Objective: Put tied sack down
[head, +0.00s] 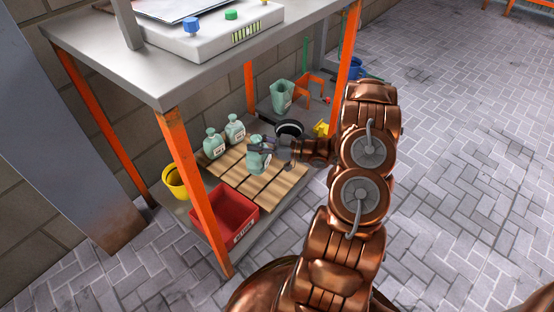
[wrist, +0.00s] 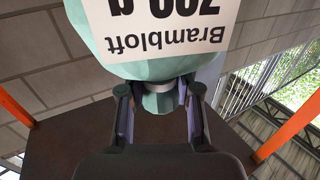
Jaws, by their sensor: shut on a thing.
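The tied sack (head: 257,162) is pale green with a white label and a narrow tied neck. My gripper (head: 264,143) comes from the right and is shut around that neck. In the wrist view the sack (wrist: 145,65) fills the top, its label reading "Brambloft" upside down, and the gripper fingers (wrist: 160,95) stand on both sides of the neck. The sack looks upright over the slatted wooden board (head: 285,182) on the lower shelf. I cannot tell whether its base touches the slats.
Two similar sacks (head: 214,144) (head: 235,128) stand at the board's back left. A red bin (head: 228,210) and a yellow bucket (head: 176,181) are at the front left. A black round dish (head: 289,129) lies behind. An orange post (head: 195,190) and the tabletop (head: 160,80) bound the shelf. The board's right part is clear.

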